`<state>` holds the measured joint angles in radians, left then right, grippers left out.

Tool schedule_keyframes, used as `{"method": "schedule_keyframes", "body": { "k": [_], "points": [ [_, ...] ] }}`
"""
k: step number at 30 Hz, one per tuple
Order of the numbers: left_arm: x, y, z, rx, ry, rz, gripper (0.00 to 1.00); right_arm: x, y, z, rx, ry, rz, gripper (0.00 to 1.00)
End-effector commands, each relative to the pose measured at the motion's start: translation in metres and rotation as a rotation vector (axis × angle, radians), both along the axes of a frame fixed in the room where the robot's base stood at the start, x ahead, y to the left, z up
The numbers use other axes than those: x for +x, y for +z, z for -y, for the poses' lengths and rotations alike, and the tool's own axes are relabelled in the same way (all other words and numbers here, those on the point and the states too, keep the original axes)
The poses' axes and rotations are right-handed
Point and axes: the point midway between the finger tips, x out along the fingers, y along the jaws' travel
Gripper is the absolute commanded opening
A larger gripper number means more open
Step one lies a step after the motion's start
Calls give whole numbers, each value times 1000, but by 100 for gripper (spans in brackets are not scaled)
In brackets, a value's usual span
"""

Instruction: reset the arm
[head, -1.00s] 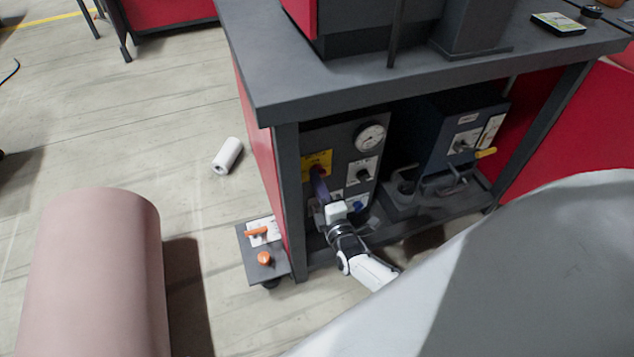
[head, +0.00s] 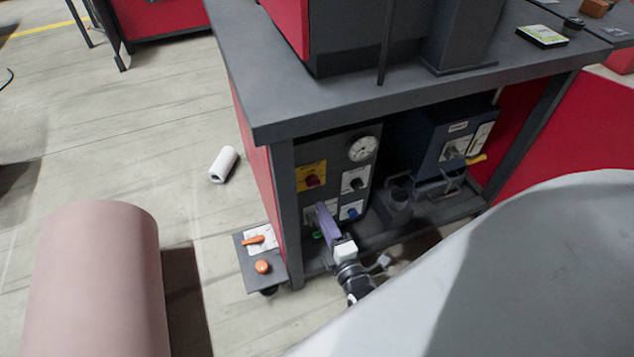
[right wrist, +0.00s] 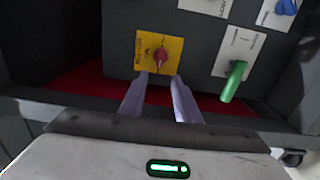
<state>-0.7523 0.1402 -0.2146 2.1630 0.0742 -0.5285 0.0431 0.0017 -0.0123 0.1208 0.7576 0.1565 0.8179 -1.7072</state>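My right gripper (head: 328,222) is in front of the control panel (head: 337,162) under the dark bench in the head view. In the right wrist view its two purple-grey fingers (right wrist: 160,77) stand apart with nothing between them. Beyond them is a red knob on a yellow plate (right wrist: 172,44), also seen in the head view (head: 311,169). A green handle (right wrist: 234,82) hangs from a white plate to the right, clear of the fingers. My left gripper is not in view.
The panel also carries a gauge (head: 362,148) and a blue knob (head: 352,213). A blue box with a yellow lever (head: 476,160) stands to the right. A small shelf with an orange button (head: 263,267) juts out at left. A white roll (head: 222,166) lies on the floor.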

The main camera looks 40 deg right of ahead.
Motion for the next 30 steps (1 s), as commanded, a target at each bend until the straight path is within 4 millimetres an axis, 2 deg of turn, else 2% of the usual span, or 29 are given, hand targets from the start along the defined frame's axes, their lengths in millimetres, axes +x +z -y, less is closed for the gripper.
{"method": "schedule_keyframes", "body": {
  "k": [2,6,23,26,30],
  "points": [
    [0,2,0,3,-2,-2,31,-9,1,-2,1,0,0,30],
    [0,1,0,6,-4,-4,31,-16,1,-4,1,0,1,30],
    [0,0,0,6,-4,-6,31,-15,0,-4,6,2,-1,30],
    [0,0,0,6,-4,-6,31,-12,-1,-6,53,17,-22,30],
    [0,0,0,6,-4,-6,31,-4,-3,-14,224,63,-110,30]
  ]
}}
